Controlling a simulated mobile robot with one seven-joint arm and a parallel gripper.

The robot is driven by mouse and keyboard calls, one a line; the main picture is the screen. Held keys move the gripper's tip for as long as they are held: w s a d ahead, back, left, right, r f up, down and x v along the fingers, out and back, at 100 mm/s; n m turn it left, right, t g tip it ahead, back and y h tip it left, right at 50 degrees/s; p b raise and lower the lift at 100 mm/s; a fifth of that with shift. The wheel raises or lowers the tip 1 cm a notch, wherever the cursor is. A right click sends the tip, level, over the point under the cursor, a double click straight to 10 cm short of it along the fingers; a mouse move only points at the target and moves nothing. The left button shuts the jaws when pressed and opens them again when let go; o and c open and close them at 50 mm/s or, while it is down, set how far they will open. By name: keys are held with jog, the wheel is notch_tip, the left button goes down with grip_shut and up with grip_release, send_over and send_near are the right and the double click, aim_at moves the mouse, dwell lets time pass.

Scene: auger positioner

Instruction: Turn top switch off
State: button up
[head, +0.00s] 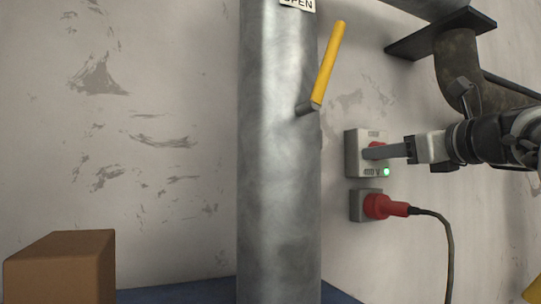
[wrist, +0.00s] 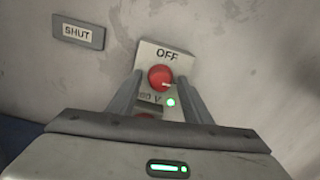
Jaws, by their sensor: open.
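The switch box (head: 352,154) is a pale grey box on the wall with a red knob and a lit green lamp (head: 386,172). In the wrist view the box (wrist: 181,57) carries the word OFF above the round red knob (wrist: 161,77), and the green lamp (wrist: 170,102) glows below it. My gripper (head: 376,153) reaches in from the right at the knob. In the wrist view my gripper (wrist: 160,84) is open, with one finger on each side of the knob. Whether the fingers touch the knob I cannot tell.
Below the box a socket (head: 358,205) holds a red plug (head: 385,206) with a hanging cable. A large metal pipe (head: 277,150) with a yellow lever (head: 329,62) stands left of it. A brown box (head: 62,270) is at the lower left. A SHUT sign (wrist: 78,32) is on the wall.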

jog(key=shift+s, duration=0.1)
jog(key=c, duration=1)
jog(key=shift+n, duration=0.3)
jog(key=n+b, duration=0.2)
jog(key=n, duration=0.1)
jog(key=shift+f+n, duration=0.1)
jog(key=shift+n, duration=0.2)
jog(key=n+b, duration=0.2)
jog(key=n, duration=0.2)
jog(key=shift+n+b, duration=0.3)
jog(key=shift+d+r+n+y+b, duration=0.15)
jog(key=shift+n+b, duration=0.65)
jog(key=shift+n, duration=1.55)
jog(key=shift+r+n+y+b, duration=0.2)
jog(key=shift+n+b, duration=0.6)
jog(key=shift+n, duration=1.55)
